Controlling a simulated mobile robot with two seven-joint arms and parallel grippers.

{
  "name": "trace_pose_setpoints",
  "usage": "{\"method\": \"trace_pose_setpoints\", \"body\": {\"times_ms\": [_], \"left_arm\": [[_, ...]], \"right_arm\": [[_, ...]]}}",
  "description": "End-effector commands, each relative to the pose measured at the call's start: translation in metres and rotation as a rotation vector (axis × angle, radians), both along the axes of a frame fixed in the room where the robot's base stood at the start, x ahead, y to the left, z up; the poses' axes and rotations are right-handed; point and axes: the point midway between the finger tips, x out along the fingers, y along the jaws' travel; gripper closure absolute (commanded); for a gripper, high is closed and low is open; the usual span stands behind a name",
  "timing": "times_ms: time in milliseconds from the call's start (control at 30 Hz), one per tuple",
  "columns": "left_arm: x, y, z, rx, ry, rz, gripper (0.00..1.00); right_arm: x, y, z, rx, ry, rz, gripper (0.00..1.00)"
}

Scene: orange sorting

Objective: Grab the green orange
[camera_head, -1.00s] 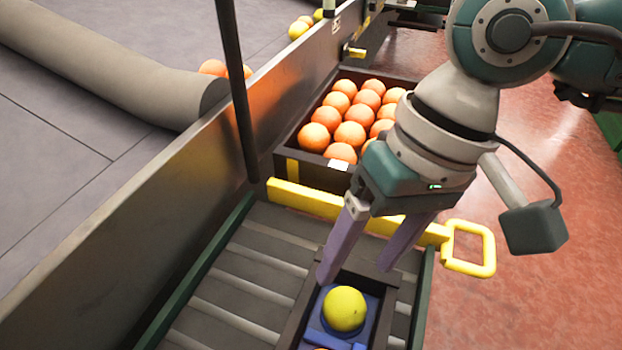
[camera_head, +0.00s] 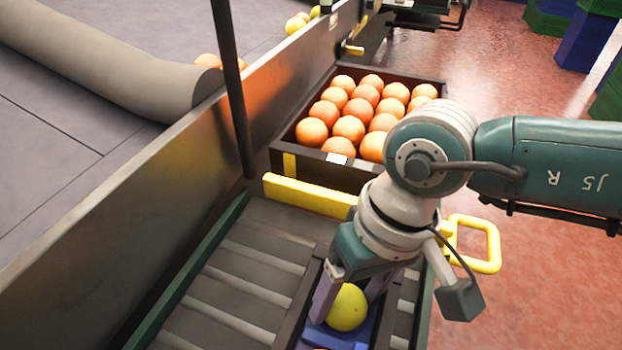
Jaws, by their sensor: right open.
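The green orange (camera_head: 347,308), a yellow-green fruit, sits on a blue insert (camera_head: 368,327) inside a dark box at the bottom of the head view. My right gripper (camera_head: 346,302) points down into this box, with its pale purple fingers apart on either side of the fruit. The left finger shows beside the fruit's left side; the right finger is partly behind the fruit. Whether the fingers touch it cannot be told. My left gripper is not in view.
A dark crate (camera_head: 284,163) full of oranges stands beyond a yellow bar (camera_head: 309,196) with a looped handle. Rollers (camera_head: 235,322) lie left of the box. A metal side wall (camera_head: 150,195) and a thin dark post (camera_head: 234,90) stand to the left. Red floor is open at right.

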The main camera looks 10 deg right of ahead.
Motion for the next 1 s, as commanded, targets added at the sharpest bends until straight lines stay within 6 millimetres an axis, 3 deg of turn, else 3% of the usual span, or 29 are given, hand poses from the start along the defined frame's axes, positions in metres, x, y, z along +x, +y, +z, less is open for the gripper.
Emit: {"method": "trace_pose_setpoints", "body": {"times_ms": [67, 633, 1000], "left_arm": [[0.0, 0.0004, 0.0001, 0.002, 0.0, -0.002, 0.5], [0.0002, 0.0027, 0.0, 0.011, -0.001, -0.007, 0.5], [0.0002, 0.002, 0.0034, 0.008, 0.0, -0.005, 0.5]], "right_arm": [[0.0, -0.0001, 0.0004, 0.0, 0.0, 0.0, 0.29], [0.0001, 0.0, 0.0007, 0.001, 0.0, -0.001, 0.92], [0.0007, 0.0001, 0.0093, 0.001, -0.001, 0.001, 0.92]]}}
